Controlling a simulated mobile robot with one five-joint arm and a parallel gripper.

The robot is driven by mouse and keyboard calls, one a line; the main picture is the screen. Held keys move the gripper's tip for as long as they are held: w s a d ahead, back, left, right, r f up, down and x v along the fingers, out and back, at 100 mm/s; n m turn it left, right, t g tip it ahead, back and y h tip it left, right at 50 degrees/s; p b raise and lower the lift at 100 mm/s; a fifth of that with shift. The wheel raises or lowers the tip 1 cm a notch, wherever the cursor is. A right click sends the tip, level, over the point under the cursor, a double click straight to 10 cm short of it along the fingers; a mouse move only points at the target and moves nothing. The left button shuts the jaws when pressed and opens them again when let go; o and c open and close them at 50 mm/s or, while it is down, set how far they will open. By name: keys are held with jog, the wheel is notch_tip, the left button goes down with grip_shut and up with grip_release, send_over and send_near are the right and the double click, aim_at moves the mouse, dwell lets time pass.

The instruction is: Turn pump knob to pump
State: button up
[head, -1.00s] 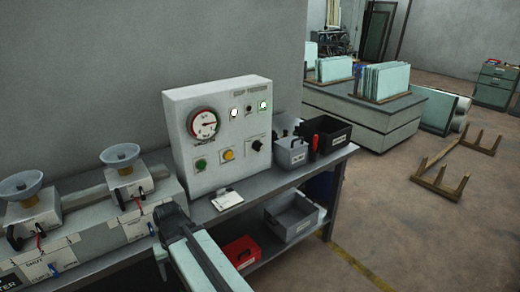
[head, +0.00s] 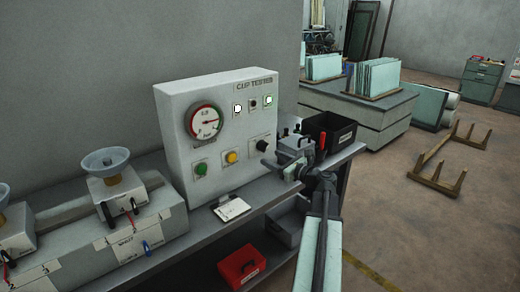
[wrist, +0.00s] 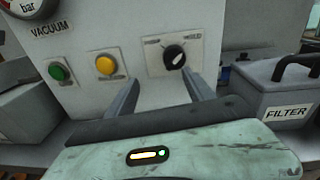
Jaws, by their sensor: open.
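The knob is a round black dial on a white plate at the right of the white tester panel (head: 178,100). It shows in the head view (head: 261,145) and in the wrist view (wrist: 174,55). A pale mark sits on its lower right side. Small labels stand above it at left and right; the right one seems to read "HOLD", the left is too blurred. My gripper (head: 277,166) is open and empty in front of the panel. In the wrist view its two fingers (wrist: 165,88) are spread below the knob, one to each side, apart from it.
Green (wrist: 58,72) and yellow (wrist: 105,65) buttons are left of the knob. A gauge (head: 206,121) is above them. A grey FILTER box (wrist: 285,95) stands close to the right. A clipboard (head: 231,208) lies on the bench. A black bin (head: 340,136) is farther right.

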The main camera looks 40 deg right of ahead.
aim_at(266, 148)
jog(key=shift+m+t+h, duration=0.3)
jog(key=shift+m+h, duration=0.2)
jog(key=shift+m, duration=0.3)
jog(key=w+d, duration=0.1)
jog(key=w, duration=0.1)
jog(key=w+d, duration=0.1)
jog(key=w, duration=0.1)
jog(key=w+d+r, duration=0.1)
jog(key=w, duration=0.2)
jog(key=shift+s+a, duration=0.1)
grip_shut()
